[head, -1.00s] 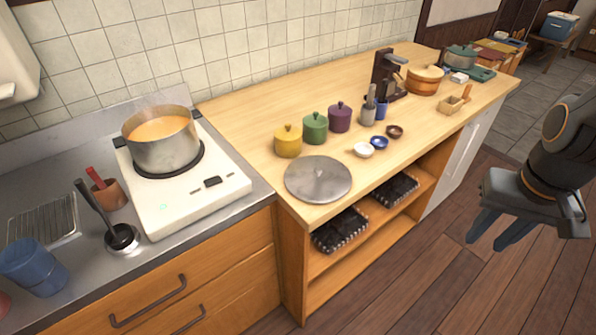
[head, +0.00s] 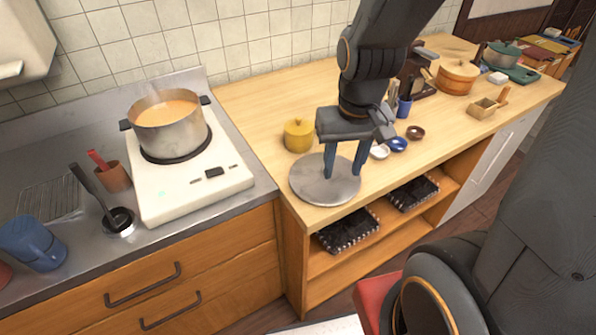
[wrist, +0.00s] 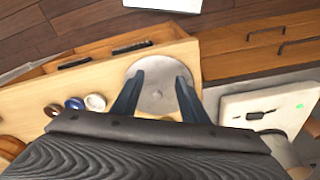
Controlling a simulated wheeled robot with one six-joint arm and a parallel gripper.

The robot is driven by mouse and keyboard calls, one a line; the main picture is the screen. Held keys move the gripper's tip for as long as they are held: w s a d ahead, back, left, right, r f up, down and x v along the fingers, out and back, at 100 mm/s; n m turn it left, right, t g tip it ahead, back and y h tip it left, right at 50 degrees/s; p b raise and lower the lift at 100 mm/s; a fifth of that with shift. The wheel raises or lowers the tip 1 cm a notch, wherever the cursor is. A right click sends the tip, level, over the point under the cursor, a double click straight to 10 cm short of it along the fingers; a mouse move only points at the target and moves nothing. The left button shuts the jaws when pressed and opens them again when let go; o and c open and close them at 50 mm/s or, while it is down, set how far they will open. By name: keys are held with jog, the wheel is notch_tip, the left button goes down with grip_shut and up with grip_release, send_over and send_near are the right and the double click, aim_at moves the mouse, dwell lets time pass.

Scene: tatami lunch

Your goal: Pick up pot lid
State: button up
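The pot lid (head: 309,184) is a round grey metal disc lying flat near the front left corner of the wooden counter. My gripper (head: 344,172) is above the lid, pointing down, with its two blue fingers apart and nothing between them. In the wrist view the lid (wrist: 158,65) shows between and beyond the open fingers (wrist: 161,78), with a small knob near its middle. I cannot tell whether the fingertips touch the lid. The pot (head: 172,137) of orange soup stands uncovered on the white cooker to the left.
A yellow lidded jar (head: 298,136) stands just behind the lid. Small white (head: 379,152), blue (head: 397,145) and brown (head: 415,133) dishes lie to the right. A ladle (head: 117,219) rests in a holder by the cooker (head: 222,188).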

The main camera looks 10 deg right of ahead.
jog(key=shift+w+a+f+m+g+b, duration=0.25)
jog(key=shift+w+f+m, duration=0.4)
jog(key=shift+w+m, duration=1.7)
jog(key=shift+w+a+f+m+g+b, duration=0.15)
jog(key=shift+w+f+m, duration=0.65)
jog(key=shift+m, duration=2.9)
jog(key=shift+w+a+f+m+g+b, duration=0.25)
jog(key=shift+w+f+m, duration=0.2)
jog(key=shift+w+m, duration=2)
jog(key=shift+m, duration=0.6)
jog(key=f, duration=0.1)
jog(key=s+f+p, duration=0.1)
jog(key=d+f, duration=0.1)
jog(key=shift+s+f+p, duration=0.3)
jog(key=shift+s+f, duration=0.05)
jog(key=shift+f, duration=0.7)
grip_shut()
